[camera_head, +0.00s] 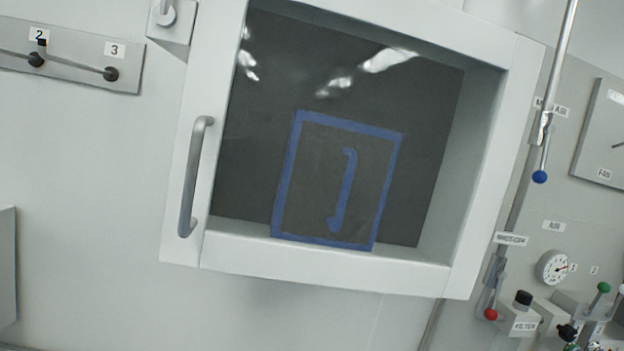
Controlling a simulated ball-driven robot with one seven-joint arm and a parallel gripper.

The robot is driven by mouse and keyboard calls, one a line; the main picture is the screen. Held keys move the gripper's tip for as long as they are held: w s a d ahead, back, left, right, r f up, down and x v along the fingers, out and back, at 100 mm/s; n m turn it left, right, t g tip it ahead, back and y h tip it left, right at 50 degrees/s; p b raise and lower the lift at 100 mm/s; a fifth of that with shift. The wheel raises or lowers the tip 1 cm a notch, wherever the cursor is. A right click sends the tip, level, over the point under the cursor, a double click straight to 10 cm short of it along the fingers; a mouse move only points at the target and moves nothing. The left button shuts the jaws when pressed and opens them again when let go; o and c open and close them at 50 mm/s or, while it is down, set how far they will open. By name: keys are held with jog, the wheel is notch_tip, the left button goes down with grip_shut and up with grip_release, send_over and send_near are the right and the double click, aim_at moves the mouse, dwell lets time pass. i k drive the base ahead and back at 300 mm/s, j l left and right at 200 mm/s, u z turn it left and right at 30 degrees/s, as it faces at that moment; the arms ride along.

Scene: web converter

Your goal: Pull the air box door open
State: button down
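The air box (330,266) is a pale grey box on the wall, tilted in the camera_head view, with a dark window in its front. A grey vertical bar handle (192,178) sits on the left edge strip of its front. Behind the window shows a blue rectangular outline (284,188) with a blue handle-like shape (346,190) inside it. The door looks shut against the box. My gripper does not show in this view, and nothing is seen touching the handle.
On the right are a vertical pipe (560,60), a blue-knobbed lever (541,165), a round gauge (553,267), and valves with red and green knobs.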

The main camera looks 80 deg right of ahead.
aim_at(186, 240)
jog(key=z, duration=1.6)
